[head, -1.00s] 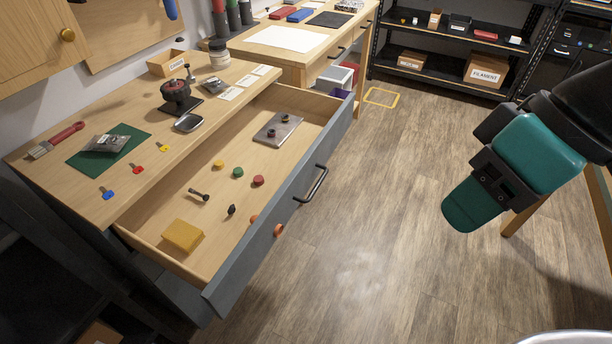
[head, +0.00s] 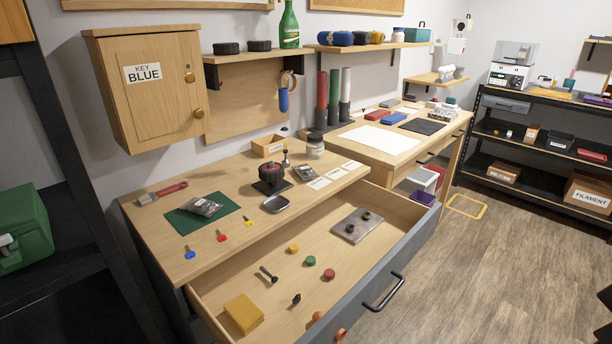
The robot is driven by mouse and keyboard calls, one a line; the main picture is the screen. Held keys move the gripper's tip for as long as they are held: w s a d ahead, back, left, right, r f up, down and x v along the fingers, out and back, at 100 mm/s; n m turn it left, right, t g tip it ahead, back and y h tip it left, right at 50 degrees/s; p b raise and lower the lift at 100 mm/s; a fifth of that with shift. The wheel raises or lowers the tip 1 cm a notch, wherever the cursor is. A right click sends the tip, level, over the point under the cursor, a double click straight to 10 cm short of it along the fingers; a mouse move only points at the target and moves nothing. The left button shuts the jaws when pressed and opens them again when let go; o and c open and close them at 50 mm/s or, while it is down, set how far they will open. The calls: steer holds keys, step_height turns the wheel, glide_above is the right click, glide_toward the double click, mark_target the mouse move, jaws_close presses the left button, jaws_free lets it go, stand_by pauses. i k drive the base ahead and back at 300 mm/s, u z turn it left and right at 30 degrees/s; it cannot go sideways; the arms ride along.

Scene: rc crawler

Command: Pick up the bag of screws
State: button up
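A small clear-grey bag with dark contents (head: 203,206), which looks like the bag of screws, lies on a green mat (head: 184,224) on the left part of the wooden workbench (head: 154,240). It lies flat and nothing covers it. What is inside is too small to make out. My gripper is not in view; only dark shapes show at the lower right edge of the head view, and I cannot tell what they are.
An open drawer (head: 372,266) juts out below the bench, holding a metal plate (head: 357,225), a yellow block (head: 243,314) and several small parts. A brush (head: 163,193) and colored keys (head: 221,236) flank the mat. A key cabinet (head: 155,105) hangs above.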

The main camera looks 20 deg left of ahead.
mark_target(303, 171)
steer(key=z, duration=0.55)
steer(key=k, duration=0.65)
steer(key=z, duration=0.05)
steer(key=i, duration=1.05)
steer(key=u, duration=1.55)
steer(key=i, duration=0.85)
steer(key=u, duration=1)
